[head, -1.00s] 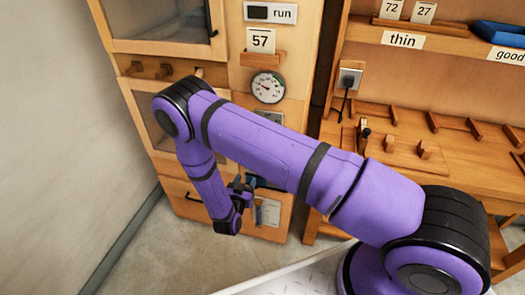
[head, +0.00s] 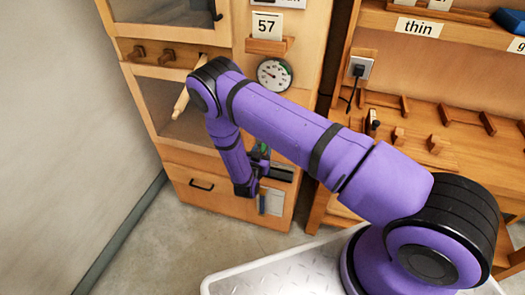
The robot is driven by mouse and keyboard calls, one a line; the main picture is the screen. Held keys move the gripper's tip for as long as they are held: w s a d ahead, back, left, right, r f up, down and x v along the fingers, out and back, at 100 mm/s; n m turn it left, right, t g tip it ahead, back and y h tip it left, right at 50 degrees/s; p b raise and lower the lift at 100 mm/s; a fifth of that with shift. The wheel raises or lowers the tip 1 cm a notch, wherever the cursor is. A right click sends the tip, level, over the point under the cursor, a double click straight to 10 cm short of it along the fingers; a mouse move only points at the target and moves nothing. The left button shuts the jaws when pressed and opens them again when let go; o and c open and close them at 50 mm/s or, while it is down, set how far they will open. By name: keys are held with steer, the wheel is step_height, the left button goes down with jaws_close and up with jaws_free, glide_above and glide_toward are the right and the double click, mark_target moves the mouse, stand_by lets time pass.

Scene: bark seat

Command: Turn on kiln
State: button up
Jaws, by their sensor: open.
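The kiln appears to be the tall wooden cabinet (head: 225,200) with glazed doors and a round dial gauge (head: 274,74) on its right-hand column. My gripper (head: 264,164) is small and dark at the end of the purple arm, in front of the lower part of that column. It is open, and I see nothing held in it. A small green patch (head: 263,148) shows right by the gripper; I cannot tell whether it is a switch or a light, or whether the gripper touches it. My arm hides part of the column below the gauge.
Wooden knobs (head: 152,53) and a drawer handle (head: 201,186) stick out at the left. A bench (head: 440,130) with an outlet and plug (head: 358,68) stands at right. The floor (head: 150,240) at front left is clear.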

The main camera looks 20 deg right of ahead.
mark_target(263, 149)
steer(key=shift+w+d, duration=0.2)
steer(key=shift+w, duration=0.1)
steer(key=shift+c, duration=0.5)
jaws_close()
step_height(263, 149, up, 2)
steer(key=g+y, duration=0.3)
steer(key=g, duration=0.1)
steer(key=shift+s+a, duration=0.1)
steer(key=g+y, duration=0.1)
steer(key=r+g+y, duration=0.1)
steer(key=g, duration=0.1)
steer(key=g+y, duration=0.1)
steer(key=g, duration=0.1)
steer(key=shift+w+d+r+y, duration=0.2)
steer(key=shift+r+y, duration=0.1)
steer(key=shift+r, duration=0.05)
steer(key=shift+o, duration=0.5)
jaws_free()
